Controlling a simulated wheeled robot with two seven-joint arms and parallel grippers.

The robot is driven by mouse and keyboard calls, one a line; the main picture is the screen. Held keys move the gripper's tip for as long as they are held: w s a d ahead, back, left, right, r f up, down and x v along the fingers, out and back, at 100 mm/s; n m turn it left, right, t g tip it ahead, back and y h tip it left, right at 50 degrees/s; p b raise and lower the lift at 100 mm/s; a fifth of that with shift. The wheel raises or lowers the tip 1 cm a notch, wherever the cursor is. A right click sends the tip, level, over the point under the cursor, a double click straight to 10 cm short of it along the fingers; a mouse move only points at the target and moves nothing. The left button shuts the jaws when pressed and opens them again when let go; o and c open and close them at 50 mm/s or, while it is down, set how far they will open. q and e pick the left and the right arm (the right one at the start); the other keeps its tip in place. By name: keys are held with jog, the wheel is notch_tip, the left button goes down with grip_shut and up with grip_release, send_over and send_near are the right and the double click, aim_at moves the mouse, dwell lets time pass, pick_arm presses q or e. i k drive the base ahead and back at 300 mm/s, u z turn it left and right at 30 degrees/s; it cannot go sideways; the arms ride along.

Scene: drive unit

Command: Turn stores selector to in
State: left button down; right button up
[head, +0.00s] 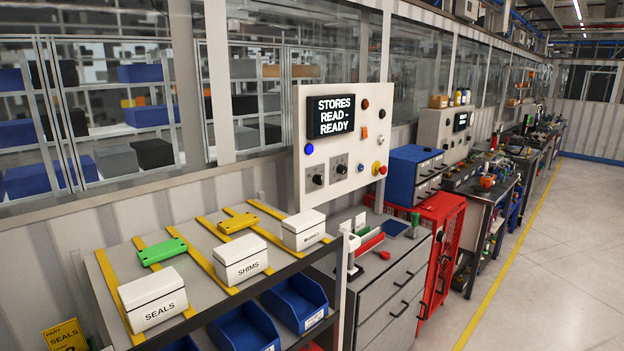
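A pale upright control panel (376,115) stands in the middle of the head view. Its dark display (331,116) reads "STORES READ-READY". Two black rotary knobs on small grey plates sit low on the panel: a left knob (318,180) and a right knob (341,169). Their labels are too small to read, so I cannot tell which is the stores selector or where either one points. Neither of my grippers is in view.
A sloped shelf (203,255) at front left holds white boxes marked SEALS (153,300) and SHIMS (240,262), a third white box, and green and yellow blocks. Blue bins (296,304) sit below. A grey drawer cabinet (385,290) stands below the panel. Open floor (550,270) lies right.

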aim_at(317, 178)
jog(key=z, duration=1.5)
jog(key=i, duration=2.4)
jog(key=u, duration=1.65)
